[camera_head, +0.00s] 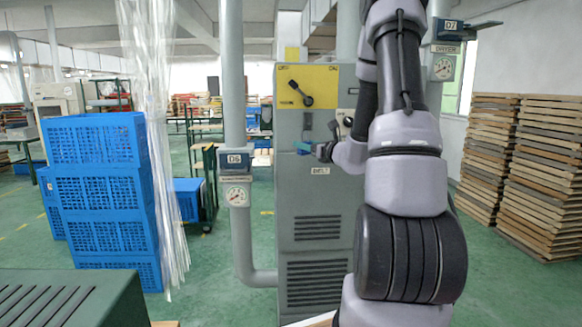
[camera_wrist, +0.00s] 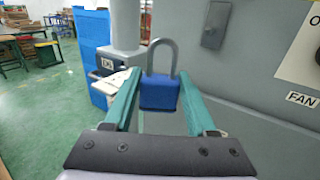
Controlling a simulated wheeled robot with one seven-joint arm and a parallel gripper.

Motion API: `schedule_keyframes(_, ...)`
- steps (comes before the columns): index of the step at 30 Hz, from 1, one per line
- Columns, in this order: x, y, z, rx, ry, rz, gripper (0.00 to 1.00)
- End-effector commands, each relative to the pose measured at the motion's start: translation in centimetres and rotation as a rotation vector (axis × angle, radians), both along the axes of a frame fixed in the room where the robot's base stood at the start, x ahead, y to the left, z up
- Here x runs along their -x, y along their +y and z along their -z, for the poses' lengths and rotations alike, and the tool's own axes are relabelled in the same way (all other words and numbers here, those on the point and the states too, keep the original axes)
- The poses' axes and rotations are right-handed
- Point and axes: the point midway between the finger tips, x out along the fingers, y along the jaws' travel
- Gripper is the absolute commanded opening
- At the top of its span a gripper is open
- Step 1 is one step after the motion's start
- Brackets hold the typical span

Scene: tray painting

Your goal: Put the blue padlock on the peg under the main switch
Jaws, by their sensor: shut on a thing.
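The blue padlock (camera_wrist: 159,93) is upright in the wrist view, its grey shackle pointing up and closed-looking. My gripper (camera_wrist: 159,88) has its teal fingers on both sides of the padlock body and is shut on it. In the head view my gripper (camera_head: 312,148) is in front of the grey cabinet (camera_head: 318,208), below the yellow panel with the black main switch (camera_head: 294,90). A dark plate (camera_wrist: 214,25) with a small peg-like knob is on the cabinet, above and right of the padlock, apart from it.
A grey pipe with a D6 box (camera_head: 236,160) and gauge stands left of the cabinet. A FAN label (camera_wrist: 302,99) is on the cabinet at right. Blue crates (camera_head: 105,190) and a clear strip curtain (camera_head: 160,130) stand farther left; stacked boards (camera_head: 545,165) stand right.

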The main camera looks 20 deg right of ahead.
Motion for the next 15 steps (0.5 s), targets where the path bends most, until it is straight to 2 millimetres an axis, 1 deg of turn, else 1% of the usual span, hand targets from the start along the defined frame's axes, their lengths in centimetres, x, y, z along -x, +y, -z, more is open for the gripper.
schedule_keyframes(1, 0.6, -0.7, -1.3, 0.006, -0.002, 0.002, 0.0)
schedule_keyframes(3, 1.2, -1.4, -2.3, 0.004, 0.002, 0.002, 0.0)
schedule_keyframes(6, 1.7, -1.9, -3.1, 0.003, 0.008, 0.001, 0.0)
schedule_keyframes(10, 1.8, -2.2, -3.4, 0.001, 0.011, 0.001, 0.0)
schedule_keyframes(15, 1.1, -2.3, -3.4, 0.0, 0.01, 0.001, 0.0)
